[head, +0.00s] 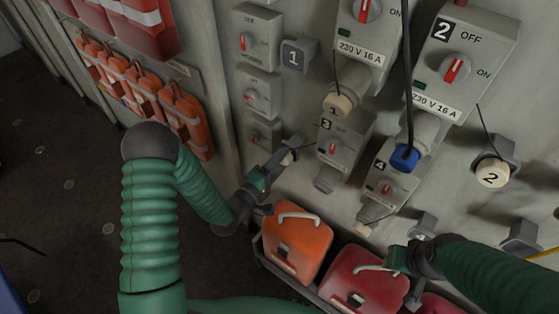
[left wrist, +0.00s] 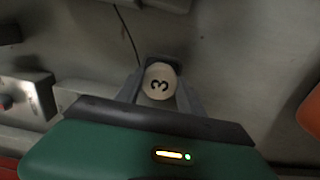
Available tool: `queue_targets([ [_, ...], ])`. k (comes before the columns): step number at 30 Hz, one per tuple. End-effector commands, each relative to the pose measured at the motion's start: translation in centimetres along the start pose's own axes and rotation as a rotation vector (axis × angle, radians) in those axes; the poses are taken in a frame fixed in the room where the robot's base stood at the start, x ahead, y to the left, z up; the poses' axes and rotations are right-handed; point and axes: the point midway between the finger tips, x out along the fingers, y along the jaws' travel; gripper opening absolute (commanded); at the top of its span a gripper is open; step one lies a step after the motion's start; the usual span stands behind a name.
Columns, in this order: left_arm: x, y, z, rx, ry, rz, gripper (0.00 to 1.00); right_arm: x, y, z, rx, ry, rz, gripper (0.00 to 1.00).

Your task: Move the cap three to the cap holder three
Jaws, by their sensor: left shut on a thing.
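Cap three is a pale round cap with a black 3 on its face, seen in the left wrist view (left wrist: 160,82). My left gripper (head: 277,164) is shut on it, with a finger on each side. In the head view this is left of switch box three (head: 341,141), against the grey wall. A thin cord runs from the cap towards that box. A grey part behind the cap looks like cap holder three, but fingers and cap largely hide it; I cannot tell whether the cap is seated. My right gripper (head: 395,260) is by the red case; its fingers are unclear.
Switch box one (head: 366,50), box two (head: 466,58) and box four (head: 386,186) surround the area. Grey holder one (head: 297,55) is empty; cap two (head: 492,173) sits at its holder. An orange case (head: 296,245) and a red case (head: 364,283) stand below.

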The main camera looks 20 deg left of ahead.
Motion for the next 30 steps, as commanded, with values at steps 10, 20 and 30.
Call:
queue_targets([
  [10,-0.1,-0.1,-0.5,-0.001,0.000,0.001,0.00,0.1,0.0,0.0,0.001,0.000,0.000,0.36],
  [20,0.2,-0.1,-0.7,0.000,-0.001,0.002,0.00,0.2,0.0,0.1,0.000,0.000,0.000,0.36],
  [30,0.9,-0.1,-0.6,0.000,-0.001,0.001,0.00,0.3,0.0,0.1,0.000,0.000,0.000,0.36],
])
